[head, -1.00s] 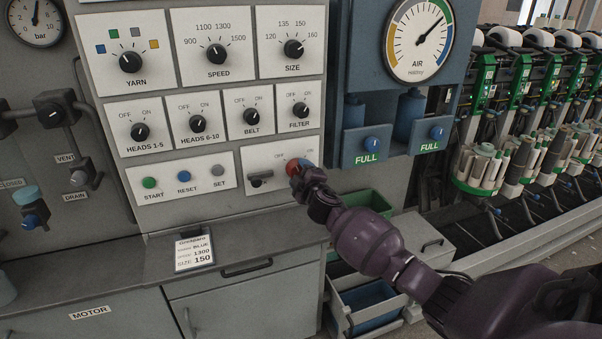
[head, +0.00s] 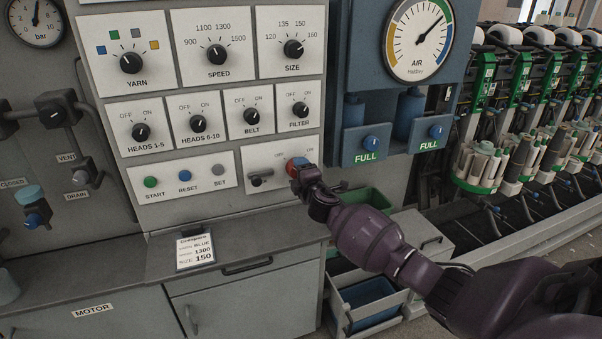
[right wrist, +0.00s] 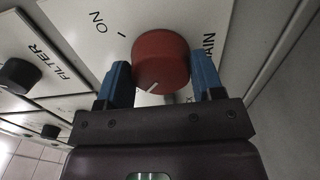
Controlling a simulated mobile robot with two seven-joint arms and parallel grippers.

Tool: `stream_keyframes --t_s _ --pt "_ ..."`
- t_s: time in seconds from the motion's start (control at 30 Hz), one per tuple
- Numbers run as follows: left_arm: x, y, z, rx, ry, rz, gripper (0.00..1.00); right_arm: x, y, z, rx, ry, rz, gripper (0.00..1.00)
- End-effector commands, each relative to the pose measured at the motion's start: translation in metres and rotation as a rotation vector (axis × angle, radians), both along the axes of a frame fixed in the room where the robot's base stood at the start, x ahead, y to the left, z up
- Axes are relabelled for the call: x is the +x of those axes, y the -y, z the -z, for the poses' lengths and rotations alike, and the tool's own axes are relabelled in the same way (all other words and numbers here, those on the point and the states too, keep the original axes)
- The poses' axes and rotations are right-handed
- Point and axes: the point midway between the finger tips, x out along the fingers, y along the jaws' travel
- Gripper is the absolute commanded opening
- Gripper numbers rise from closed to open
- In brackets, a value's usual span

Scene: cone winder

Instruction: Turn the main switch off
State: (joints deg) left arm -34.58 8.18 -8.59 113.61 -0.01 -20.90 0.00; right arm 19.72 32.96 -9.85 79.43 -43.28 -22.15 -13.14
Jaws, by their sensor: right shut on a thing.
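The main switch is a red round knob (right wrist: 161,62) on a white plate in the lower right of the panel. It also shows in the head view (head: 296,163), partly covered by my right gripper. My right gripper (right wrist: 163,82) is shut on the knob, one blue finger on each side of it. The knob's white pointer line faces down and slightly left in the right wrist view, away from the ON mark (right wrist: 100,22). The OFF mark (head: 279,155) is readable in the head view, but is hidden in the wrist view. My left gripper is not in view.
A small black lever (head: 261,178) sits left of the main switch on the same plate. The filter knob (head: 300,110) is above. A grey shelf with an order card (head: 195,251) juts out below, and a green bin (head: 366,198) stands behind my right arm.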

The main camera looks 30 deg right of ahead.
Motion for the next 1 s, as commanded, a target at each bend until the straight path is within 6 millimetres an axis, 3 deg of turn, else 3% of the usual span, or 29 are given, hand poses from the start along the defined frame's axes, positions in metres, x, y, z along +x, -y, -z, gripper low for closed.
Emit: stream_keyframes --t_s 0.23,0.27,0.4,0.77,1.0 --pt "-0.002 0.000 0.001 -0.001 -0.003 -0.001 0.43 -0.001 -0.001 0.002 -0.003 -0.004 -0.001 0.38" --pt "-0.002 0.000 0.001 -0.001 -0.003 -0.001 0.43 -0.001 -0.001 0.002 -0.003 -0.004 -0.001 0.64" --pt "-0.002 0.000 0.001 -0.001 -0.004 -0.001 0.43 -0.001 0.000 0.002 -0.002 -0.003 -0.001 0.86" --pt "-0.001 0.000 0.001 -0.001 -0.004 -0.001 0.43 -0.003 -0.001 0.001 -0.001 -0.001 -0.001 0.86" --pt "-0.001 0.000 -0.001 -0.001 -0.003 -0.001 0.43 -0.029 -0.007 0.001 0.000 -0.002 -0.001 0.86"
